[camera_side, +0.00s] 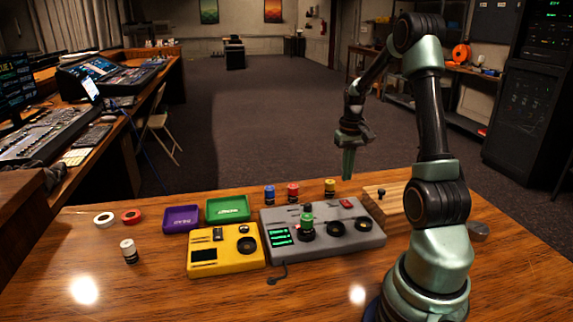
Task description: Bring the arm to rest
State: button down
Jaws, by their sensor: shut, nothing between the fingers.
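My gripper (348,165) hangs in the air above the back right part of the desk, with its fingers pointing down. It is shut and holds nothing. It is apart from everything on the desk. My arm is raised and bent at the right of the picture, with its base at the front right. The wooden desk (150,292) lies below.
A grey console (372,244) with knobs and a green piece (307,226) stands beneath the arm's reach, beside a yellow box (213,270). Behind are purple (181,218) and green (228,208) trays and blue, red and yellow capped jars. A wooden block (383,196) stands by my arm.

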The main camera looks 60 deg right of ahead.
jog(key=w+a+r+n+t, duration=0.1)
jog(key=w+a+r, duration=0.15)
jog(key=a, duration=0.35)
jog(key=w+a+r+n+t+h, duration=0.1)
jog(key=a+r+n, duration=0.1)
jog(key=a+r, duration=0.25)
jog(key=w+a+r+n+t, duration=0.1)
jog(key=w+a+r, duration=0.15)
jog(key=a, duration=0.45)
jog(key=s+a+r+n+t, duration=0.1)
jog(key=s+a+r+n, duration=0.1)
jog(key=a, duration=0.5)
jog(key=s+a+r+n+t+y, duration=0.1)
jog(key=s+a+r+n, duration=0.1)
jog(key=a, duration=0.6)
jog(key=shift+s+a+n+t, duration=0.2)
jog(key=shift+n+t, duration=0.1)
jog(key=shift+n, duration=0.2)
